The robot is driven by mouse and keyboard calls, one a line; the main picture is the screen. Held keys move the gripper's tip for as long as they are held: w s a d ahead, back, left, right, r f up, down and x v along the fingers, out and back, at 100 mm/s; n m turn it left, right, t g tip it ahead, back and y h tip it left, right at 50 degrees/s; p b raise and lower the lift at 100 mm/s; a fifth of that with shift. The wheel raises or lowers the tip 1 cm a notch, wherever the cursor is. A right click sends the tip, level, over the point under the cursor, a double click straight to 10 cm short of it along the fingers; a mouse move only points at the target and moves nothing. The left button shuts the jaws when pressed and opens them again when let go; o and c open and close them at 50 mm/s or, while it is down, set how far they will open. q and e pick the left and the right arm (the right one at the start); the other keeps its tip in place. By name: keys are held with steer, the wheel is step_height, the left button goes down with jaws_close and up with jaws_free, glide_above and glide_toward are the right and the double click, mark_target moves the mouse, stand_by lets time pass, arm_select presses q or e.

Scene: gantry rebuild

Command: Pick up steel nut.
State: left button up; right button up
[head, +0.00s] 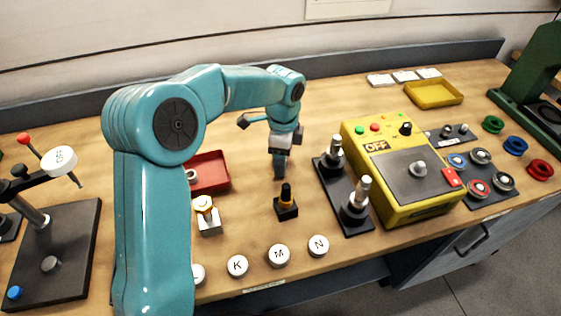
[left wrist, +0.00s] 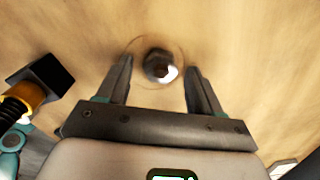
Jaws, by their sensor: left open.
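The steel nut (left wrist: 157,63) lies on the wooden bench in the left wrist view, dark with a bright glint at one side and a faint ring around it. My left gripper (left wrist: 160,72) is open, with one finger on each side of the nut and visible gaps to it. In the head view my left gripper (head: 279,172) points down close over the bench; the nut cannot be made out there, apparently hidden by the gripper. My right gripper is not in view.
A black block with a yellow-and-black peg (head: 286,204) stands just in front of the gripper. A black plate with two steel posts (head: 344,200) and a yellow control box (head: 405,172) are to the right. A red tray (head: 212,172) is left. Bare bench lies behind.

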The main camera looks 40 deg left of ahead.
arm_select(q)
steer(key=shift+r, duration=0.1)
steer(key=c, duration=1.1)
step_height(320, 180, up, 10)
steer(key=shift+p, duration=0.35)
steer(key=shift+c, duration=0.2)
steer(key=shift+s, duration=0.15)
